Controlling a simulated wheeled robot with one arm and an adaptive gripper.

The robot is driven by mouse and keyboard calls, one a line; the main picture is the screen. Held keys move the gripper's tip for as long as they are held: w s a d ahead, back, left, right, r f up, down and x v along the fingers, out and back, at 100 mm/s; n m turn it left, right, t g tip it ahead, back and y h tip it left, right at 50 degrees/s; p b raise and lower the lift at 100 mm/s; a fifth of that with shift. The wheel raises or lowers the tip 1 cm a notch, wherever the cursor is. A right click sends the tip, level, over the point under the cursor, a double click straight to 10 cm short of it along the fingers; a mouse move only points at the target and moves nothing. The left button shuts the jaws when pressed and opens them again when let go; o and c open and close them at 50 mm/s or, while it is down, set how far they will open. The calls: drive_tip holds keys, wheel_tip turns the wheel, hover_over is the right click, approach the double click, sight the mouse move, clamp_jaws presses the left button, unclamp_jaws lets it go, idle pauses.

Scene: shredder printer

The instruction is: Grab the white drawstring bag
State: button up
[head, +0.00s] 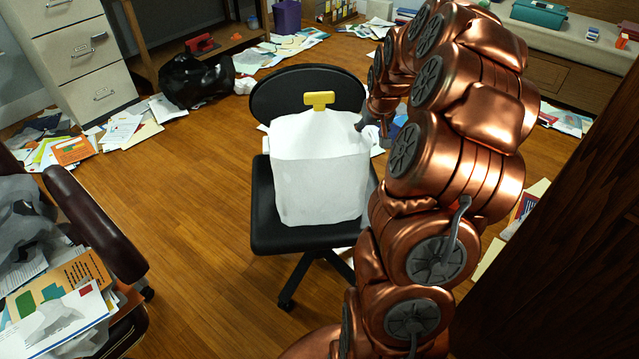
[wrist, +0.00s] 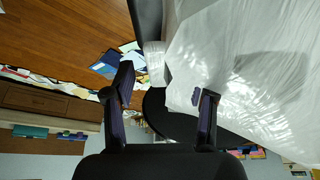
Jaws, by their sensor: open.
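The white drawstring bag (head: 320,180) stands upright on the seat of a black office chair (head: 280,228) in the middle of the head view. A yellow tab (head: 319,99) shows at its top. The bag (wrist: 250,70) fills the right side of the wrist view. My gripper (head: 366,127) is at the bag's upper right side in the head view, partly hidden by my copper arm. In the wrist view my gripper (wrist: 165,95) is open with its two fingers apart. The right finger overlaps the bag's edge in the picture; contact cannot be told.
A black garbage bag (head: 195,80) and scattered papers lie on the floor at the back left. A brown armchair (head: 95,222) with papers is at the left. Dark wood (head: 560,240) stands at the right. Floor between the chairs is clear.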

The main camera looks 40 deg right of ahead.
drive_tip(key=shift+w+f, duration=0.1)
drive_tip(key=shift+f, duration=0.1)
clamp_jaws()
idle(0.4)
